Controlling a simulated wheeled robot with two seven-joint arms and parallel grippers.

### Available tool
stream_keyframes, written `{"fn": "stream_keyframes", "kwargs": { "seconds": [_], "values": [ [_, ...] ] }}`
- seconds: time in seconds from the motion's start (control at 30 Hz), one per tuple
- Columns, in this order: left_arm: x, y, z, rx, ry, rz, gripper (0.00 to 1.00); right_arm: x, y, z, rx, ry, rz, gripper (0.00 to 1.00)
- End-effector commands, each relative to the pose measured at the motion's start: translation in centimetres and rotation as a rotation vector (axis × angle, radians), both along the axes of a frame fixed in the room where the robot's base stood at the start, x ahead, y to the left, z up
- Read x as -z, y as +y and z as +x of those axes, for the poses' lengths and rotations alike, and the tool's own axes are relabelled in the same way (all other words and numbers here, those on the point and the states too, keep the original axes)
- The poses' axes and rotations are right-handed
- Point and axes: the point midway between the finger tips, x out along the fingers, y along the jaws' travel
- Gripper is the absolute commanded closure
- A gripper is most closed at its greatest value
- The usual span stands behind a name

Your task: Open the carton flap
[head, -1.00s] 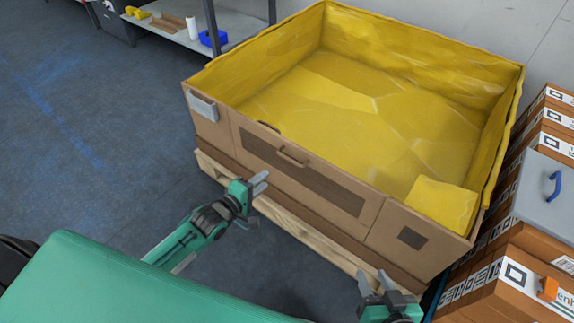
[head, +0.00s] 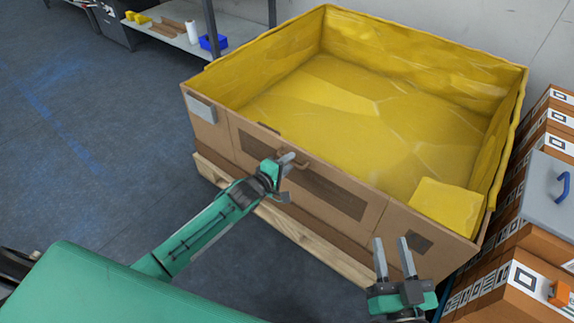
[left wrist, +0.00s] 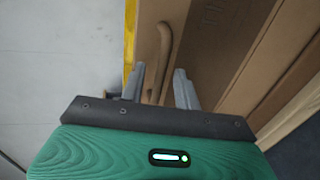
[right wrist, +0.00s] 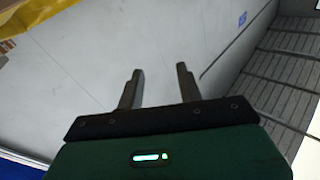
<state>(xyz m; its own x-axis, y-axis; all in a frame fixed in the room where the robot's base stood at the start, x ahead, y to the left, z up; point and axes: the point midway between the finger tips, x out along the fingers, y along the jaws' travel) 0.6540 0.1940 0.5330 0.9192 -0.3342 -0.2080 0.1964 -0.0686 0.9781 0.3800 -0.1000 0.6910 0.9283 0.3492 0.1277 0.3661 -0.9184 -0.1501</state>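A large brown carton (head: 225,155) with a yellow lining (head: 370,115) stands on a wooden pallet (head: 300,233). Its front flap (head: 335,193) is closed and upright and has a brown handle (head: 293,156) near its top edge. My left gripper (head: 287,174) is at the front of the flap, just beside the handle. In the left wrist view its fingers (left wrist: 160,85) are apart, with the handle (left wrist: 164,55) at and between the tips; contact cannot be told. My right gripper (head: 393,245) is open and empty in front of the carton's right corner; its parted fingers show in the right wrist view (right wrist: 160,88).
Stacked brown cartons and a grey case (head: 545,187) with a blue handle stand close on the right. A grey shelf (head: 180,35) with a blue bin (head: 213,41) stands at the back left. The floor at left (head: 90,140) is clear.

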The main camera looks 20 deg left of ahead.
Motion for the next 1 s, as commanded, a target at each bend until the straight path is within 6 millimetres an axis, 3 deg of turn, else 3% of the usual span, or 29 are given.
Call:
{"fn": "stream_keyframes", "kwargs": {
  "seconds": [0.23, 0.4, 0.83, 1.0],
  "values": [
    [0.0, 0.0, 0.0, 0.0, 0.001, 0.0, 0.68, -0.1, 0.0, 0.0, 0.001, -0.005, 0.001, 0.64],
    [0.0, 0.0, 0.0, 0.0, 0.001, 0.0, 0.99, -0.1, 0.0, 0.0, 0.001, -0.004, 0.001, 0.64],
    [0.3, 0.0, -0.3, 0.0, -0.012, -0.006, 1.0, -0.4, -0.2, 0.0, 0.006, -0.032, 0.01, 0.64],
    [0.7, 0.3, -0.9, -0.002, -0.048, -0.02, 1.0, -3.3, -1.0, 0.8, 0.032, -0.175, 0.042, 0.64]
  ]
}}
